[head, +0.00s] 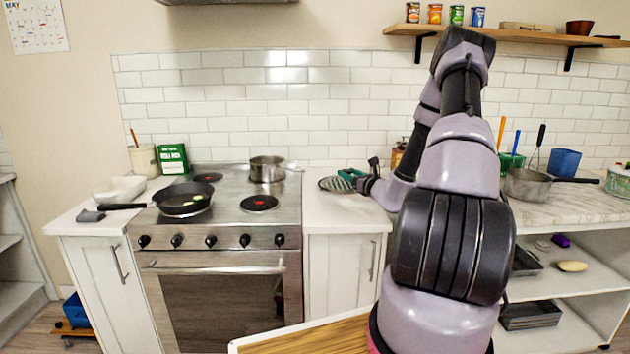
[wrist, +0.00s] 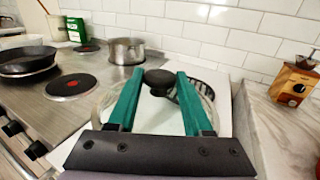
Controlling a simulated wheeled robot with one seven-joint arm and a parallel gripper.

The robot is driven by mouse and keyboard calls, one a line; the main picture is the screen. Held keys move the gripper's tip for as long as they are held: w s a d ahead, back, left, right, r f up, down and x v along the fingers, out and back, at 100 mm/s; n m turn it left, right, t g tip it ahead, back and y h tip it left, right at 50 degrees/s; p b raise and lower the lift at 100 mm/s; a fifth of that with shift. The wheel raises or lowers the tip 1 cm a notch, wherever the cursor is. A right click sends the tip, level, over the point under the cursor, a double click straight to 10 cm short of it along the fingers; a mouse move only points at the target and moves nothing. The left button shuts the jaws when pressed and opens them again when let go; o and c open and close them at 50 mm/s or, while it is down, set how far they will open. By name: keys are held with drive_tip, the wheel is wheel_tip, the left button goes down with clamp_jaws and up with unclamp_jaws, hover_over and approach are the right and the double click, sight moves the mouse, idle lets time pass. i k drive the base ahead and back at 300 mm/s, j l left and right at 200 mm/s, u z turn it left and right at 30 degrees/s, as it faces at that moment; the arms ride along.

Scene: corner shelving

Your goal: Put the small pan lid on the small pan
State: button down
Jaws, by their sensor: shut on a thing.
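My gripper (wrist: 158,80) has teal fingers on both sides of the black knob (wrist: 160,82) of a round glass lid, shut on it. The lid's clear glass (wrist: 155,112) shows between and beside the fingers in the wrist view. In the head view my gripper (head: 352,174) is over the counter right of the stove, partly hidden by my arm. A small steel pan (head: 267,170) stands on the stove's back right burner, its top uncovered and its handle pointing right. It also shows in the wrist view (wrist: 126,50), ahead and left of the lid.
The front right burner (head: 259,203) is bare. Another saucepan (head: 528,186) stands on the right counter. The tiled wall is close behind.

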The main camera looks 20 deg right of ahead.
sight(265, 168)
drive_tip(key=i+j+z, duration=0.1)
drive_tip(key=i, duration=0.5)
drive_tip(key=i+j, duration=0.2)
drive_tip(key=i, duration=0.45)
drive_tip(key=z, duration=0.05)
